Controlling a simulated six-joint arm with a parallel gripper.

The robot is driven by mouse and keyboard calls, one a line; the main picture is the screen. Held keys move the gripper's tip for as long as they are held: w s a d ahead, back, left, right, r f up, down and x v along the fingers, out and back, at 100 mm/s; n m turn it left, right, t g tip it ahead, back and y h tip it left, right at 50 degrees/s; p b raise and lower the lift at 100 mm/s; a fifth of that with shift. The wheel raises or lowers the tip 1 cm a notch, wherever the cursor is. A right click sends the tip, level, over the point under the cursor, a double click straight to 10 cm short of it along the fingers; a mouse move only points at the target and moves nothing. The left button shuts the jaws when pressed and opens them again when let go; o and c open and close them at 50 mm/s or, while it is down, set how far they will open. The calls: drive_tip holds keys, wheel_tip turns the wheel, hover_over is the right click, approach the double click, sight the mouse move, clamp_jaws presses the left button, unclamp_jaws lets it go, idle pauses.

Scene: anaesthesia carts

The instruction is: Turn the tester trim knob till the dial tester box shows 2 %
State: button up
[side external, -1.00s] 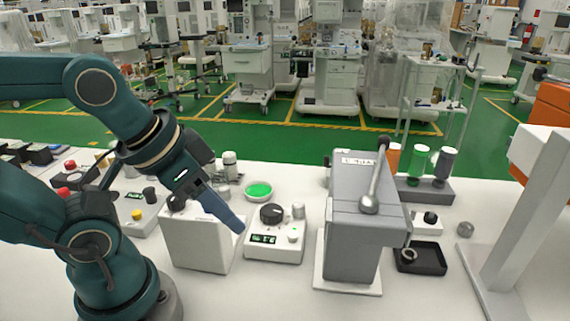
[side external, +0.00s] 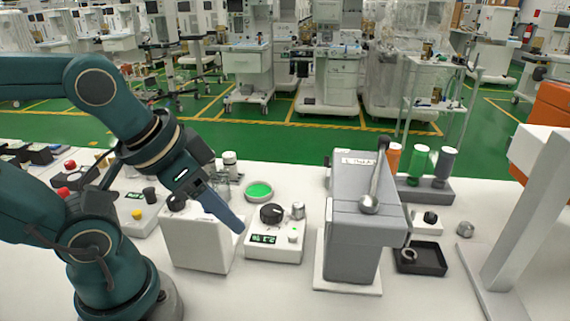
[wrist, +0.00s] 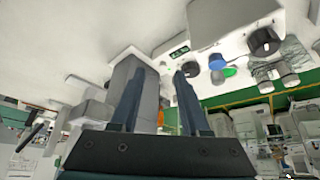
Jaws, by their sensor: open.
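A white box (side external: 274,252) with a large black knob (side external: 271,213), a small grey knob (side external: 298,210), a green-lit button and a small green display (side external: 264,239) stands at the middle of the bench in the side view. The display digits are too small to read surely. My gripper (side external: 239,228) is open and empty, pointing down beside this box's left edge, apart from its knobs. In the wrist view my two fingers (wrist: 160,74) are spread with nothing held between them. A display (wrist: 180,52) and a black knob (wrist: 263,42) show there beyond the fingertips.
A white block (side external: 195,245) stands just left of the box, under my gripper. A grey lever press (side external: 352,240) stands to the right. Another control box (side external: 130,212) with a display is farther left. The bench front is clear.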

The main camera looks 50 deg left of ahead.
drive_tip(key=shift+o, duration=1.3)
drive_tip(key=shift+s, duration=0.1)
drive_tip(key=w+r+n, duration=0.1)
drive_tip(key=w+r, duration=0.3)
drive_tip(key=r, duration=0.1)
drive_tip(key=n+g, duration=0.3)
drive_tip(key=g, duration=0.2)
hover_over(299, 204)
wheel_tip(299, 204, down, 10)
drive_tip(key=shift+r, duration=0.15)
drive_tip(key=shift+s+f+g, duration=0.1)
drive_tip(key=shift+f+g, duration=0.2)
drive_tip(key=shift+f, duration=2.55)
